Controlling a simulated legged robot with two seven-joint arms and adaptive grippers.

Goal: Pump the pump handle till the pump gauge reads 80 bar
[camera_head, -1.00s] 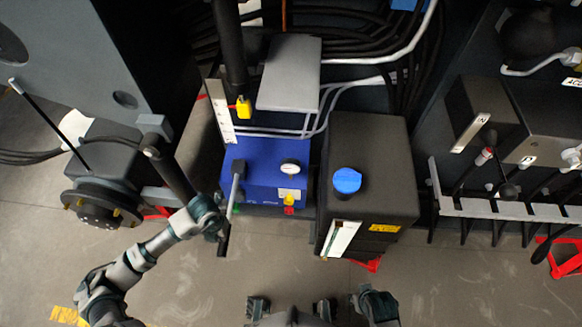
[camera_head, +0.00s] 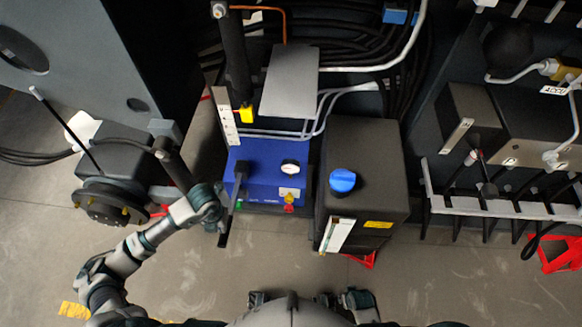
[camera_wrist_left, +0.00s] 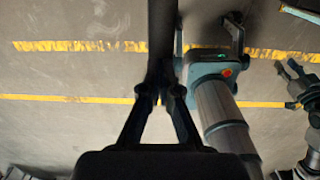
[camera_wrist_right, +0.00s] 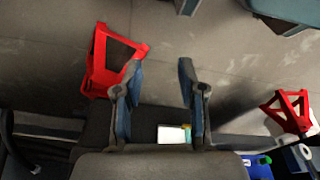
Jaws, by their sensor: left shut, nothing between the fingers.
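The blue pump unit (camera_head: 268,158) stands left of the black tank. The pump gauge (camera_head: 290,167), a small white dial, sits on it; its reading is too small to tell. My left gripper (camera_head: 218,210) is at the handle's lower part. In the left wrist view its fingers (camera_wrist_left: 160,98) meet at a dark bar; they are shut without a grasp. My right gripper (camera_wrist_right: 158,75) is open and empty in the right wrist view.
The black tank (camera_head: 365,170) with a blue cap (camera_head: 343,181) stands right of the pump. A valve block with levers (camera_head: 500,150) is at right. Red stands (camera_wrist_right: 113,58) are on the floor, which is open in front.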

